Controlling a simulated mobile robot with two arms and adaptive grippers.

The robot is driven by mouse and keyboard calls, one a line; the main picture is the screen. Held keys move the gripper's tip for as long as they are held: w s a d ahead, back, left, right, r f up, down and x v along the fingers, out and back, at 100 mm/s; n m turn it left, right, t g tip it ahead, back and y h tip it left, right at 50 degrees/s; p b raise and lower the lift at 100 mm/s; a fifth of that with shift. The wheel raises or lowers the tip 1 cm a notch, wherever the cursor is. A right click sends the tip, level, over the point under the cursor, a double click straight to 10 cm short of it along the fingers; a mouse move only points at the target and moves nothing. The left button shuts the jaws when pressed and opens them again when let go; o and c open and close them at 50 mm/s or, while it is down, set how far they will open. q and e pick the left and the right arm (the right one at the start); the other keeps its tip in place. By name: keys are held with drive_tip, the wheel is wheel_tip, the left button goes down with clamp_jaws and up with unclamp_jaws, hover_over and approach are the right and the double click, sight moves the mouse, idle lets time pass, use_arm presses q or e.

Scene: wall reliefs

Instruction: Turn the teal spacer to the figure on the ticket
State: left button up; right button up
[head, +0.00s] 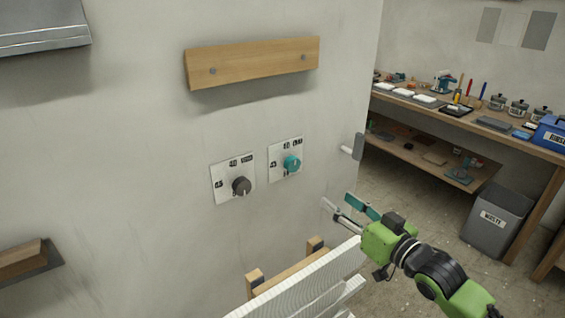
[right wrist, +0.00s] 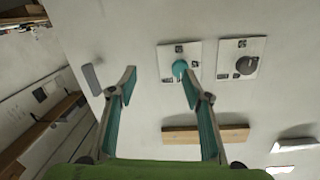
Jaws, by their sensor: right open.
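The teal spacer (head: 292,164) is a round knob on a white square plate on the wall, with small printed figures around it. It also shows in the right wrist view (right wrist: 179,68), close to one fingertip in the picture. My right gripper (head: 338,200) is open and empty, to the right of and below the knob, apart from it. Its two teal-padded fingers (right wrist: 159,78) show spread in the right wrist view. The knob's exact setting is too small to read. I cannot make out a ticket. My left gripper is not in view.
A dark knob (head: 241,186) on a similar plate (head: 220,189) sits left of the teal one. A wooden board (head: 250,62) is fixed above. A grey wall handle (head: 358,147) sticks out at right. A white slatted piece (head: 310,285) stands below. A workbench (head: 470,115) is behind.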

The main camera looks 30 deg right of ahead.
sight(295, 166)
drive_tip(key=w+a+r+y, duration=0.1)
drive_tip(key=w+a+r, duration=0.15)
drive_tip(key=r, duration=0.25)
drive_tip(key=shift+n+t, duration=0.3)
drive_tip(key=shift+n, duration=0.1)
drive_tip(key=w+p, duration=0.1)
drive_tip(key=w, duration=0.2)
drive_tip(key=w+a+p, duration=0.1)
drive_tip(key=w, duration=0.3)
drive_tip(key=w+p, duration=0.1)
drive_tip(key=w, duration=0.3)
drive_tip(key=shift+a+f, duration=0.3)
drive_tip(key=shift+a, duration=0.1)
drive_tip(key=shift+w+p, duration=0.35)
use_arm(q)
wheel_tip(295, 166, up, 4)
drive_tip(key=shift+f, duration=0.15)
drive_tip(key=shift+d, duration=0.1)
use_arm(e)
drive_tip(key=c, duration=1.1)
